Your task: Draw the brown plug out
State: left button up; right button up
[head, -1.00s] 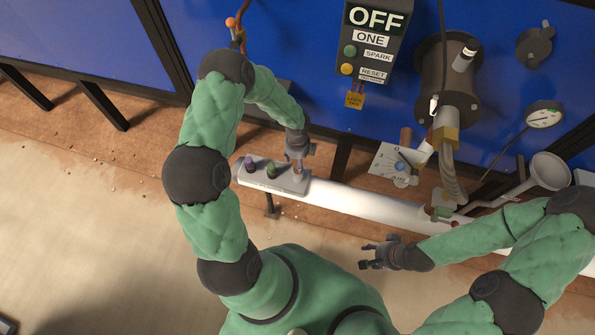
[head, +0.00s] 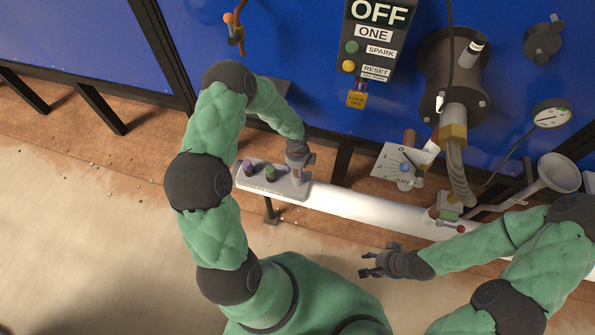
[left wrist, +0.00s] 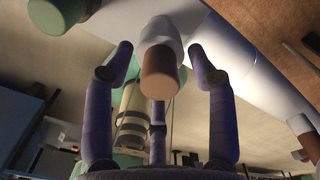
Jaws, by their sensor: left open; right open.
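The brown plug (left wrist: 159,72) shows in the left wrist view between my open fingers, its brown end facing the camera and a pale collar behind it. In the head view my left gripper hides it. My left gripper (head: 299,176) points down over the right end of the grey block (head: 257,187); its fingers are open around the plug, and I cannot tell whether they touch it. A purple plug (head: 249,167) and a green plug (head: 270,173) stand upright on the block, left of the gripper. My right gripper (head: 368,264) is open and empty, away from the block.
A thick white pipe (head: 350,203) runs right from the block. A dial plate (head: 397,165), a hose with a brass nut (head: 453,138), a funnel (head: 557,173) and a control box marked OFF (head: 378,40) are to the right. Floor in front is open.

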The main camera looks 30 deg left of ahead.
pick_arm(q)
jog(key=c, duration=1.1)
jog(key=shift+r, duration=0.2)
jog(key=shift+c, duration=0.2)
jog(key=shift+r+p, duration=0.35)
jog(key=shift+p, duration=0.15)
jog(key=shift+r+p, duration=1.4)
jog(key=shift+r, duration=0.25)
jog(key=shift+r+p, duration=2.05)
jog(key=shift+r, duration=0.4)
jog(key=s+d+r, duration=0.2)
jog(key=s+d, duration=0.1)
jog(key=s, duration=0.2)
jog(key=shift+b, duration=0.4)
jog(key=shift+d, duration=0.1)
